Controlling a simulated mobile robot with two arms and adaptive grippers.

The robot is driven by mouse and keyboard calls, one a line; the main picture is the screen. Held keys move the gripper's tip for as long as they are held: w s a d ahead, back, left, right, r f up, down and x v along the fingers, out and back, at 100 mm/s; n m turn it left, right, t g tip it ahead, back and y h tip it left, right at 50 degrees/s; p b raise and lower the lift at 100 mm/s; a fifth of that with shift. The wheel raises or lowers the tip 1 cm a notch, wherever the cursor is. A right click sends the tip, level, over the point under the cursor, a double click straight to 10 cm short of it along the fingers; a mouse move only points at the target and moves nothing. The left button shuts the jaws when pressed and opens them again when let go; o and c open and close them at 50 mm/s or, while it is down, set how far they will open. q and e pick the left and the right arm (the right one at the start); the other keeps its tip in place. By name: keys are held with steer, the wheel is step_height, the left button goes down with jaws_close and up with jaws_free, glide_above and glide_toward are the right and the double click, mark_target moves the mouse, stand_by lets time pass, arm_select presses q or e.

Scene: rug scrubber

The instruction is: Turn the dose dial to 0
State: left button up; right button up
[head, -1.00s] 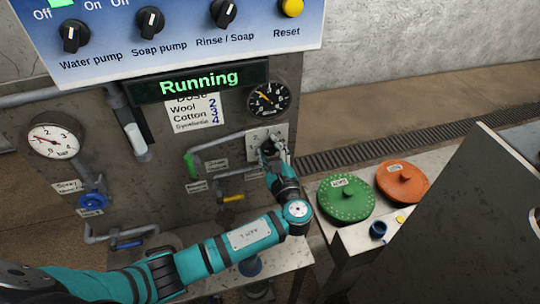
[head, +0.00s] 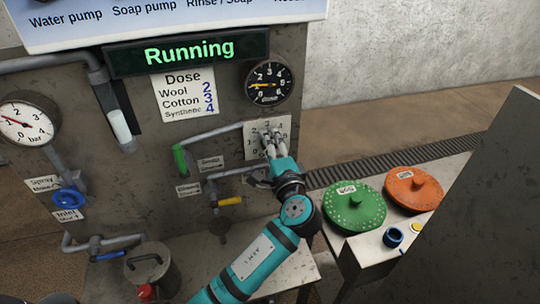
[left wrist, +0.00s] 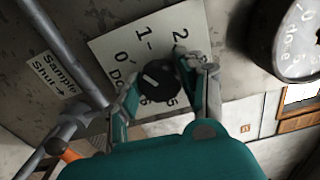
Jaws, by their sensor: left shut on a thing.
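The dose dial is a black knob (left wrist: 158,82) with a white mark, on a pale plate numbered from 0 upward in the left wrist view. The plate (head: 252,133) also shows in the head view, on the front of the grey machine. My left gripper (head: 269,146) is in front of the plate and covers the knob there. In the left wrist view its fingers (left wrist: 165,88) are shut on the knob, one on each side. I cannot tell exactly which number the white mark meets. My right gripper is out of view.
A round black gauge (head: 268,83) sits above the plate, its needle pointing left. A green-handled pipe (head: 181,160) and a yellow-handled valve (head: 230,201) are left of my arm. Green (head: 354,207) and orange (head: 413,189) round brushes lie on the bench at right.

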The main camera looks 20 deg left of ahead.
arm_select(q)
steer(key=shift+f+n+b, duration=0.15)
steer(key=shift+n+b, duration=1.25)
steer(key=shift+n, duration=0.1)
steer(key=o, duration=1.2)
steer(key=shift+d, duration=0.1)
steer(key=v, duration=0.7)
steer(key=shift+s+d, duration=0.1)
steer(key=shift+s, duration=0.15)
